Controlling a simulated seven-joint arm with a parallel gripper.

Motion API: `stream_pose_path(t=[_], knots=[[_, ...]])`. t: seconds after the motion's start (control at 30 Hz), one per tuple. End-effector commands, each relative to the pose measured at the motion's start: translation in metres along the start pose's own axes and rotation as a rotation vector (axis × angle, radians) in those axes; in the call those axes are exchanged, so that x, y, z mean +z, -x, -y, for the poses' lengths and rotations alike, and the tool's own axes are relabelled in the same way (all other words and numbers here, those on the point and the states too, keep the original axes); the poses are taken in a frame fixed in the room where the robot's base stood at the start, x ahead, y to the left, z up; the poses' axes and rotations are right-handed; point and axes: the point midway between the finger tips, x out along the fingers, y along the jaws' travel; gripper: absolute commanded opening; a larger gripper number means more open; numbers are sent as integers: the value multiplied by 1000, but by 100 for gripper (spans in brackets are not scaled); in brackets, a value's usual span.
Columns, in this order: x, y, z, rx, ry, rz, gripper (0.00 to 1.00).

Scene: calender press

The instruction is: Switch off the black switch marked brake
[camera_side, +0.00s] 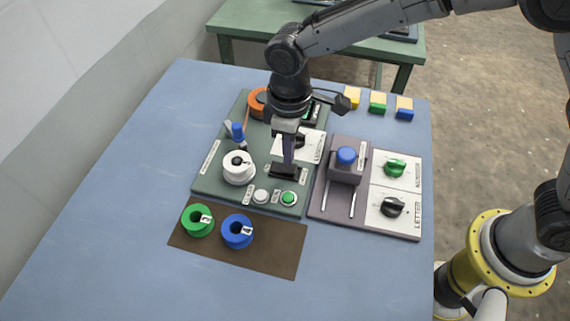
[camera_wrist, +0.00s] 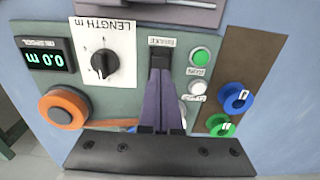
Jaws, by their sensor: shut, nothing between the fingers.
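The black brake switch (camera_side: 276,171) sits on the green panel, left of the grey slide unit in the side view. In the wrist view the switch (camera_wrist: 160,58) lies beside a white label (camera_wrist: 175,41) that appears upside down and reads BRAKE. My gripper (camera_side: 287,164) points down at the switch, its fingers closed together with nothing between them. In the wrist view the fingertips (camera_wrist: 160,74) overlap the lower part of the switch. I cannot tell whether they touch it. The switch's on or off position is not clear.
Close by are a green button (camera_side: 289,198), a white button (camera_side: 261,196), a white spool (camera_side: 239,167) and a black LENGTH knob (camera_wrist: 104,63). Green (camera_side: 197,220) and blue (camera_side: 237,231) spools lie on a brown mat (camera_side: 275,257). The blue table's left side is clear.

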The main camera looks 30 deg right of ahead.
Motion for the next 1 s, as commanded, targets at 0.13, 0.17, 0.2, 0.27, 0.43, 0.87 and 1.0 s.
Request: stream_pose_path(t=[0.13, 0.17, 0.2, 0.27, 0.43, 0.87, 1.0], knots=[[0, -2, 0, 0, 0, 1, 0], [0, -3, 0, 0, 0, 1, 0], [0, -4, 0, 0, 0, 1, 0], [0, -4, 0, 0, 0, 2, 0], [0, -6, 0, 0, 0, 2, 0], [0, -12, 0, 0, 0, 0, 0], [0, -14, 0, 0, 0, 1, 0]])
